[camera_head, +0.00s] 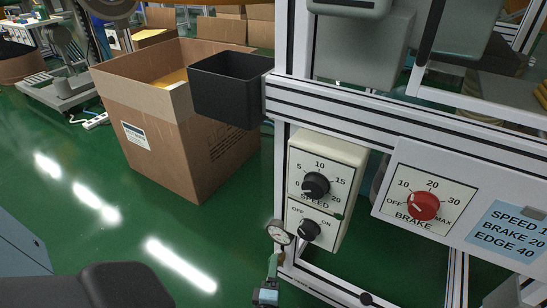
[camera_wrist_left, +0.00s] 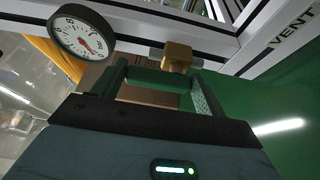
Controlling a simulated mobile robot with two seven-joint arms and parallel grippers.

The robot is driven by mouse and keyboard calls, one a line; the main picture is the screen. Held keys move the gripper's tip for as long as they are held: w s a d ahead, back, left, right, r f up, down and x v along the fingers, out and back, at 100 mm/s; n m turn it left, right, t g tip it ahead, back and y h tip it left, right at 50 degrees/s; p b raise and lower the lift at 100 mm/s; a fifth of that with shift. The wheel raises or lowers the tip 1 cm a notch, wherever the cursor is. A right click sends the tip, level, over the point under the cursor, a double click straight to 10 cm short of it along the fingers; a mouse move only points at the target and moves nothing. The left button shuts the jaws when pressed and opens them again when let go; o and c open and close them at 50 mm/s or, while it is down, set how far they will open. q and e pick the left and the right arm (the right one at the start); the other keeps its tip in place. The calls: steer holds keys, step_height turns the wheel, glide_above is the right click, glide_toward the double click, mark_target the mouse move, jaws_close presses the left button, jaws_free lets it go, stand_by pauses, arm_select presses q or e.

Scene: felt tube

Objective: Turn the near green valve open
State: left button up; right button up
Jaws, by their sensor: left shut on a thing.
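In the left wrist view a green valve handle (camera_wrist_left: 152,76) lies between the two fingers of my left gripper (camera_wrist_left: 160,84), which is shut on it. A brass valve body (camera_wrist_left: 178,57) sits just beyond the handle, against the white frame rail. In the head view my left gripper (camera_head: 273,262) is low in the middle, below a round gauge (camera_head: 278,232) beside the frame post. The handle is too small and covered there to make out its angle. My right gripper is not in view.
The gauge also shows in the left wrist view (camera_wrist_left: 82,37), left of the fingers. Above are a speed control box (camera_head: 327,165), a red brake knob (camera_head: 423,206) and a black bin (camera_head: 228,88). A cardboard box (camera_head: 180,140) stands behind left. Green floor is open at left.

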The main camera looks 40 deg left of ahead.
arm_select(q)
steer(key=o, duration=1)
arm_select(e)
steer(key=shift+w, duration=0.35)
arm_select(q)
steer(key=shift+p+v, duration=1.25)
steer(key=shift+v, duration=2.65)
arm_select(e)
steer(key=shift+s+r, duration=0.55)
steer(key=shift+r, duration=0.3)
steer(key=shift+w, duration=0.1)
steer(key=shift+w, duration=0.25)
